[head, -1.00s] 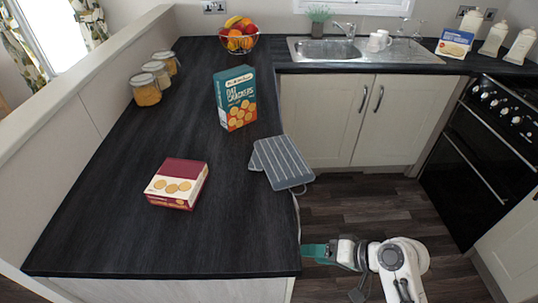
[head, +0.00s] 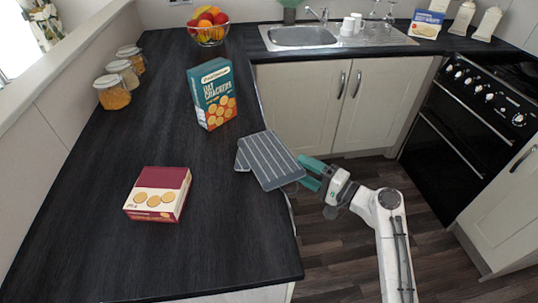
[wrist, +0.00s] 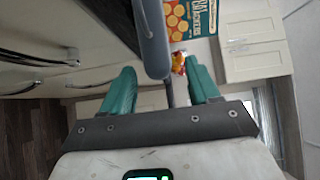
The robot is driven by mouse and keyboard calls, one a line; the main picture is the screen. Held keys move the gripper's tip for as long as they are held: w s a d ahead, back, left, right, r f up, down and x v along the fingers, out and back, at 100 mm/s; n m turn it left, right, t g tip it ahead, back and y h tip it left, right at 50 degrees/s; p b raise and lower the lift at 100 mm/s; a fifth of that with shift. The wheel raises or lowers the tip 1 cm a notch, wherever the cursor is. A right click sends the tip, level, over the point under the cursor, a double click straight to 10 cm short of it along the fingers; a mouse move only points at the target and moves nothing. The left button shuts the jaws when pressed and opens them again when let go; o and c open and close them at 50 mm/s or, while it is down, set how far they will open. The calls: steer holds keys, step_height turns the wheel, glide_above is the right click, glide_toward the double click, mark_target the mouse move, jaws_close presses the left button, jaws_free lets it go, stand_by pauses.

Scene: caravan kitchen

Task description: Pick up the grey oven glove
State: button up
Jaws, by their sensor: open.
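The grey oven glove (head: 268,160), with pale stripes, lies on the counter's right edge with its near right end sticking out over the floor. My gripper (head: 309,173) is open at that overhanging end, its teal fingers pointing left toward it. In the wrist view the glove (wrist: 153,40) shows edge-on, its end with a hanging loop lying between the two open fingers (wrist: 163,86). I cannot tell whether either finger touches it.
The dark counter (head: 200,255) carries a red and cream biscuit box (head: 158,193), a teal cracker box (head: 212,94), several jars (head: 113,92) and a fruit bowl (head: 208,32). Cupboards (head: 300,105) and an oven (head: 465,130) border the open floor (head: 335,240).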

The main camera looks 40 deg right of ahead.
mark_target(292, 163)
steer(key=shift+w+a+p, duration=0.2)
steer(key=shift+w+p, duration=0.1)
steer(key=shift+w, duration=0.9)
steer(key=shift+w+a+p, duration=0.15)
steer(key=shift+w+p, duration=0.15)
steer(key=shift+w, duration=0.85)
steer(key=shift+c, duration=0.3)
steer(key=c, duration=1)
steer(key=shift+c, duration=0.2)
